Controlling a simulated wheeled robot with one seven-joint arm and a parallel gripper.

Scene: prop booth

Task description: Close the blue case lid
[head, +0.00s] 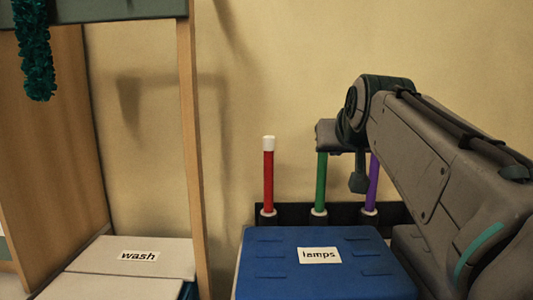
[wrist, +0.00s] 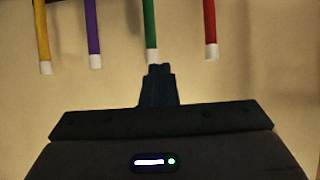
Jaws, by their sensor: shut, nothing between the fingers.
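The blue case (head: 300,283) is at the bottom centre of the head view, with a white "lamps" label on its ribbed blue top. The top looks flat and lies over the case, with a pale strip along its left edge. Its front is cut off by the picture edge, so I cannot tell whether the lid is fully down. My gripper (head: 358,184) hangs above and behind the right part of the case, in front of the coloured sticks. In the wrist view my gripper (wrist: 158,72) has its fingers together and empty. The case is not seen there.
Red (head: 268,180), green (head: 321,180) and purple (head: 373,180) sticks stand in a dark rack behind the case; a yellow stick (wrist: 38,30) shows in the wrist view. A pale "wash" case (head: 120,275) sits left, beyond a wooden post (head: 190,150).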

